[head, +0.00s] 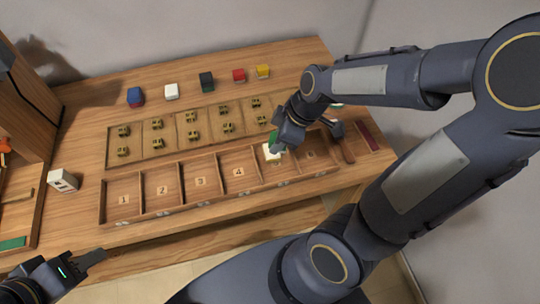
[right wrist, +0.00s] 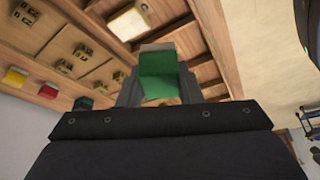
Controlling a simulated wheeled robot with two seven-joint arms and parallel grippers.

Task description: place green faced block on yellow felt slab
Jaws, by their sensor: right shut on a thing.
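My right gripper (head: 279,143) is shut on a pale block with a green face (head: 274,138), held over the right part of the numbered tray. The green face (right wrist: 158,76) shows between the fingers of my right gripper (right wrist: 160,82) in the right wrist view. A small yellow piece (head: 262,71) sits at the right end of the back row. It appears to be the yellow felt slab, but its material is unclear. The held block is well apart from it. My left gripper (head: 92,258) is at the lower left, away from the blocks; its jaw opening is unclear.
The numbered tray (head: 178,212) has divider walls. Behind it, a flat tray (head: 140,171) holds several small brass pieces. Blue (head: 135,97), white (head: 171,92), dark (head: 206,82) and red (head: 239,76) pieces share the back row. A white box (head: 62,180) stands left.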

